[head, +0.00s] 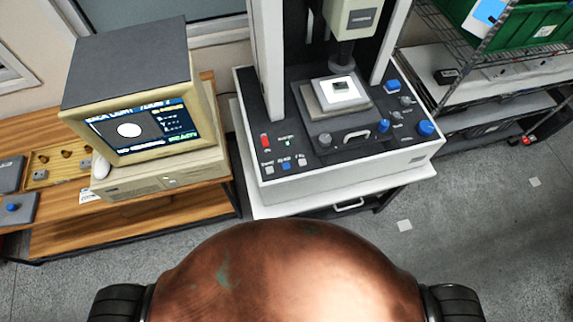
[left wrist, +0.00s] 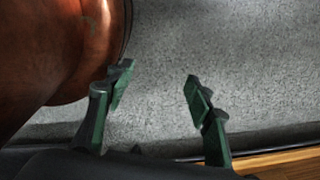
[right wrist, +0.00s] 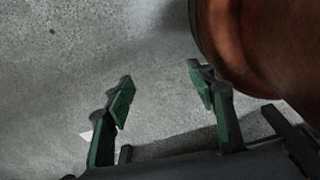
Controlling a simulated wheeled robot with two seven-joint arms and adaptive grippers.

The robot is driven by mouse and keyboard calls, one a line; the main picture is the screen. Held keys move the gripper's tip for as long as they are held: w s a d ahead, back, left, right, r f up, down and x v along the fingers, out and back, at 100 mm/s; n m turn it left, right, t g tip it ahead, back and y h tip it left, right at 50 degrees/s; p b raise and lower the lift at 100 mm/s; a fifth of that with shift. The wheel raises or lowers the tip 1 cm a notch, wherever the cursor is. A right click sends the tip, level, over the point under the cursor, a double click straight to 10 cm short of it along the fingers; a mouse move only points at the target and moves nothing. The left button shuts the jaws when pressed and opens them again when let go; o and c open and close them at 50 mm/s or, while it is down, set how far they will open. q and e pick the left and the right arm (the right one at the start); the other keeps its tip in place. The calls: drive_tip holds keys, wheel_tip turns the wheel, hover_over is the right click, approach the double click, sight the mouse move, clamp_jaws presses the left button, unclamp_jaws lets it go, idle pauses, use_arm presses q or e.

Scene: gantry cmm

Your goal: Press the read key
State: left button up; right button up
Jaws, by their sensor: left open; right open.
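The measuring machine (head: 335,185) stands ahead in the head view, with a dark control deck on a white base. At the deck's front left is a row of three small keys: a pale left key (head: 269,169), a blue middle key (head: 286,164) and a pale right key (head: 302,161). Their labels are too small to tell which is the read key. My left gripper (left wrist: 158,74) is open and empty above the grey floor. My right gripper (right wrist: 160,74) is also open and empty above the floor. Neither gripper shows in the head view.
A red switch (head: 265,141) sits behind the keys; blue knobs (head: 426,128) are at right. A stage holds a white plate (head: 338,95) under the probe head (head: 350,20). A monitor (head: 145,130) stands on a wooden desk (head: 130,215) at left. Wire shelving (head: 480,60) is at right.

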drive_tip(key=shift+a, duration=0.4)
drive_tip(key=c, duration=1.2)
drive_tip(key=shift+d, duration=0.1)
clamp_jaws()
use_arm(q)
drive_tip(key=shift+w, duration=0.65)
use_arm(e)
drive_tip(key=shift+d, duration=0.25)
use_arm(q)
drive_tip(key=shift+w, duration=0.15)
use_arm(e)
drive_tip(key=shift+a, duration=0.3)
